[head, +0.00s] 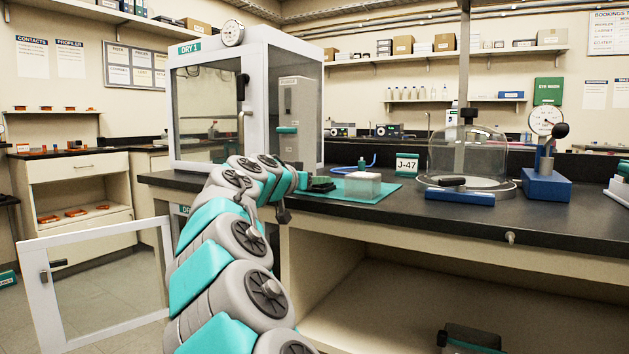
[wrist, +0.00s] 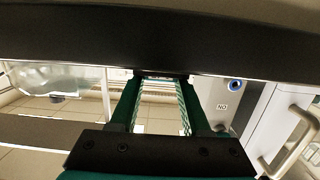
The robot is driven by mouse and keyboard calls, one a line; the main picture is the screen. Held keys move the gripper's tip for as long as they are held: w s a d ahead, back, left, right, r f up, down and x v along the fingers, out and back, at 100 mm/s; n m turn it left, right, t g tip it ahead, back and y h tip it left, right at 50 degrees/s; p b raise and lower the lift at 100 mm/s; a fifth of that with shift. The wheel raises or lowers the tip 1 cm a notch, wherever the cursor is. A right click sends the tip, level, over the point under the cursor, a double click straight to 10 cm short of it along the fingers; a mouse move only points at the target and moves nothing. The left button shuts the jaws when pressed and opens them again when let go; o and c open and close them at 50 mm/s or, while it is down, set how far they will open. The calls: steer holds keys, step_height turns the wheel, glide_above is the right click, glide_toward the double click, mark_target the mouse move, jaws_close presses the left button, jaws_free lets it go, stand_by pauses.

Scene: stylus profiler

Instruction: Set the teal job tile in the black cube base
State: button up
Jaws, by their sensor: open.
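A teal-edged tile marked J-47 (head: 407,164) stands upright on the black counter, behind the right part of a teal mat (head: 385,194). I cannot make out a black cube base; any dark base blends with the dark counter. Small flat black items (head: 321,185) lie at the mat's left edge, beside my arm's far end. In the wrist view my gripper (wrist: 158,103) has its two dark green fingers apart, with nothing between them and pale floor tiles beyond. The tile is not recognisable in the wrist view.
A glass bell jar (head: 466,158) and a blue stand (head: 546,186) are to the right. The glazed white cabinet (head: 209,112) rises behind my arm. A silver handle (wrist: 290,135) is close on the wrist view's right.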

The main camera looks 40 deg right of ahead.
steer(key=shift+o, duration=0.3)
steer(key=shift+b+v, duration=0.65)
steer(key=shift+v, duration=0.5)
steer(key=shift+b+v, duration=0.8)
steer(key=shift+v, duration=1.4)
steer(key=shift+a, duration=0.15)
steer(key=f+v, duration=0.1)
steer(key=v, duration=0.6)
steer(key=shift+s+a+r, duration=0.25)
steer(key=shift+a+r, duration=0.05)
steer(key=shift+r, duration=0.2)
